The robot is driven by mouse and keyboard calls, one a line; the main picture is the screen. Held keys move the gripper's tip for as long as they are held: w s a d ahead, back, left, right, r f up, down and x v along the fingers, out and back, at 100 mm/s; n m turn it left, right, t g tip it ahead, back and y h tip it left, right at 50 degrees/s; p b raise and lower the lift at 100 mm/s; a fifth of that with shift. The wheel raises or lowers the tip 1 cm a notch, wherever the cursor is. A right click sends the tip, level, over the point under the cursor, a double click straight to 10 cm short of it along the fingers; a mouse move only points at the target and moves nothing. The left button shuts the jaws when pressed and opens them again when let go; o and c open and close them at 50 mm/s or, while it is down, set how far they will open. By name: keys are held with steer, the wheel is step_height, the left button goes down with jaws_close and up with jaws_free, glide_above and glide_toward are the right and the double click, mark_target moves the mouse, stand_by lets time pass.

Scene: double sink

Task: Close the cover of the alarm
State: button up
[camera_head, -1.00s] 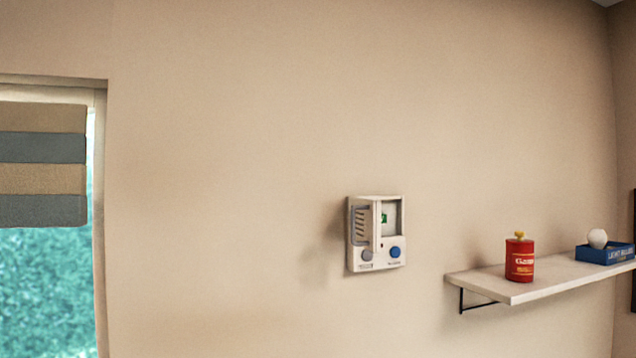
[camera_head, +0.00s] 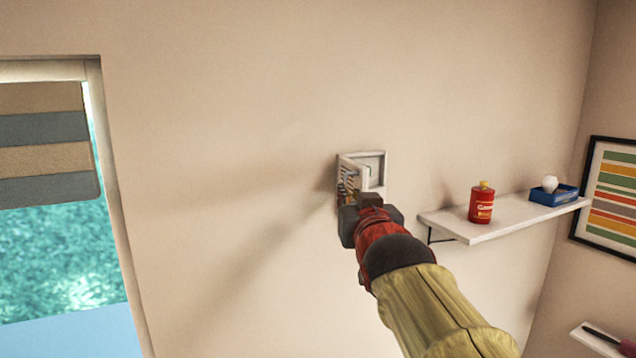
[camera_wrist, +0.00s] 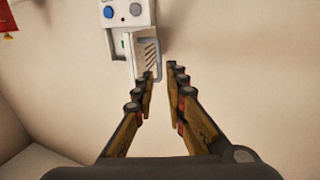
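The white alarm (camera_head: 377,166) is mounted on the wall in the middle of the head view. Its slatted cover (camera_head: 347,180) stands swung out at the left side. My gripper (camera_head: 364,199) is in front of the alarm and hides its lower part. In the wrist view the alarm (camera_wrist: 128,10) appears inverted at the top, with a blue and a grey button. The cover (camera_wrist: 146,54) and its grey handle lie just beyond my fingertips (camera_wrist: 161,70). The fingers are apart with a gap between them. I cannot tell whether a finger touches the cover.
A shelf (camera_head: 447,223) right of the alarm holds a red canister (camera_head: 481,203) and a blue box (camera_head: 553,194) with a white bulb. A window with a striped blind (camera_head: 45,145) is at the left. The wall between window and alarm is clear.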

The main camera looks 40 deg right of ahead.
steer(key=x, duration=0.5)
steer(key=b+x, duration=0.1)
steer(key=x, duration=0.2)
steer(key=shift+s+d+r, duration=0.1)
steer(key=shift+r, duration=0.15)
jaws_close()
